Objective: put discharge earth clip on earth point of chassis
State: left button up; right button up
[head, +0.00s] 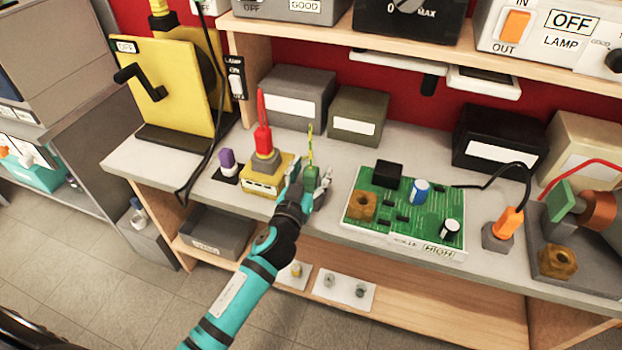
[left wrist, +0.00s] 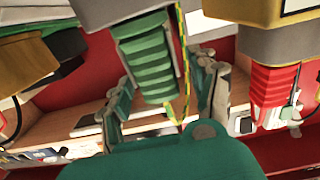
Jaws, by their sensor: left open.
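The green ribbed earth clip (head: 311,178), with a green-and-yellow wire rising from it, stands upright on the bench right of a red probe. In the left wrist view the clip (left wrist: 148,65) lies between my left gripper's fingers. My left gripper (head: 311,192) is open around it, and gaps show beside the clip in the wrist view. A grey chassis (head: 548,235) at the far right carries a brass-coloured nut-like block (head: 557,261). A similar block (head: 362,206) sits on the green circuit board; which is the earth point I cannot tell. My right gripper is not in view.
The red probe (head: 263,140) stands on a yellow block (head: 266,180) close left of the gripper. The green board (head: 395,222) and an orange plug (head: 509,221) stand between the clip and the chassis. A shelf (head: 400,45) overhangs the back.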

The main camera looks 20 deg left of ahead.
pick_arm(q)
jog(key=shift+c, duration=0.2)
jog(key=c, duration=1.1)
grip_shut()
jog(key=shift+r, duration=0.1)
